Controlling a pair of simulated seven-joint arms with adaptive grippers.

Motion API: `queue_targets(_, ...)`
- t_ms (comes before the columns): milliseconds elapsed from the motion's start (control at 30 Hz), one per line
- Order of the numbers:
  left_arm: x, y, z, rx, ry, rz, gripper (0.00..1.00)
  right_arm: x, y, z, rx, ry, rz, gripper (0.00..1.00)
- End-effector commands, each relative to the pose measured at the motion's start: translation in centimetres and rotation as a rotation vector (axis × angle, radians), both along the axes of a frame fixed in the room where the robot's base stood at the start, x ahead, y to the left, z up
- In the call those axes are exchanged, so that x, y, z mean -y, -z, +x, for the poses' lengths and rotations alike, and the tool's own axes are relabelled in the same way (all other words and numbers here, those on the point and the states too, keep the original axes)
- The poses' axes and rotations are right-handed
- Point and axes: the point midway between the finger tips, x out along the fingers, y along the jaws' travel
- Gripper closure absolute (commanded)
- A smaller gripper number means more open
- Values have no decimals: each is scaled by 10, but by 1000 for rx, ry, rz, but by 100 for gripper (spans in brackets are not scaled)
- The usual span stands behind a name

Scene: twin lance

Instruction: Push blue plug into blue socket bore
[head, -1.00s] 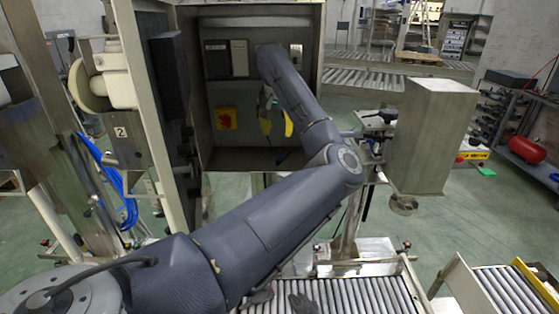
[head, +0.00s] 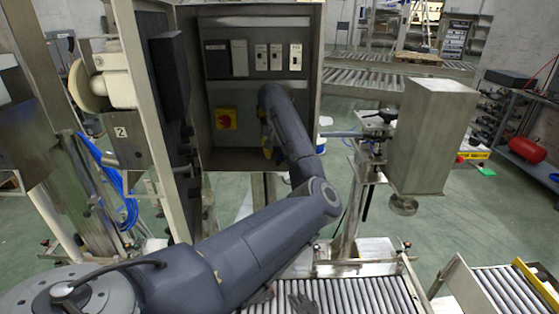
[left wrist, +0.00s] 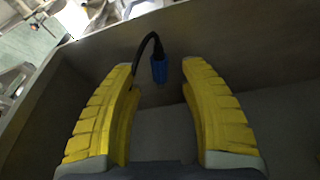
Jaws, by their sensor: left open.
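The blue plug (left wrist: 159,69) shows in the left wrist view, at the end of a black cable that loops up from behind the left finger. It lies in the gap between the fingertips, with space on both sides. My left gripper (left wrist: 158,75) is open, its two yellow fingers spread and empty. In the head view my left gripper (head: 267,146) is low inside the open cabinet, partly hidden by my arm. The plug cannot be made out there. I cannot make out a blue socket in either view.
The metal cabinet (head: 312,75) has side walls and a floor around my gripper. Its back holds several switch modules (head: 260,58) and a red knob on a yellow plate (head: 226,119). A grey box on a stand (head: 432,135) is at right. A roller conveyor (head: 350,295) lies in front.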

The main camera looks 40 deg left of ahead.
Motion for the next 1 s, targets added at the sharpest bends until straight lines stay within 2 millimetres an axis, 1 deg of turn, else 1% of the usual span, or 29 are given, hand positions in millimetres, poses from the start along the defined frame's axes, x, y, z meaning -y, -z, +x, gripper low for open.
queue_targets(33, -1, 7, 1, -3, -1, 1, 56, 0, 0, 0, 0, 0, 0, 100)
queue_targets(200, -3, 19, 4, 0, 0, 1, 56, 0, 0, 0, 0, 0, 0, 100)
queue_targets(500, -3, 21, 6, 1, 0, 0, 56, 0, 0, 0, 0, 0, 0, 100)
queue_targets(533, -3, 21, 6, 1, 0, 0, 54, 0, 0, 0, 0, 0, 0, 100)
queue_targets(900, -3, 21, 6, 1, 0, 0, 97, 0, 0, 0, 0, 0, 0, 100)
queue_targets(933, -3, 21, 6, 1, 0, 0, 100, 0, 0, 0, 0, 0, 0, 100)
queue_targets(1000, -3, 21, 5, 1, 0, 0, 100, 0, 0, 0, 0, 0, 0, 100)
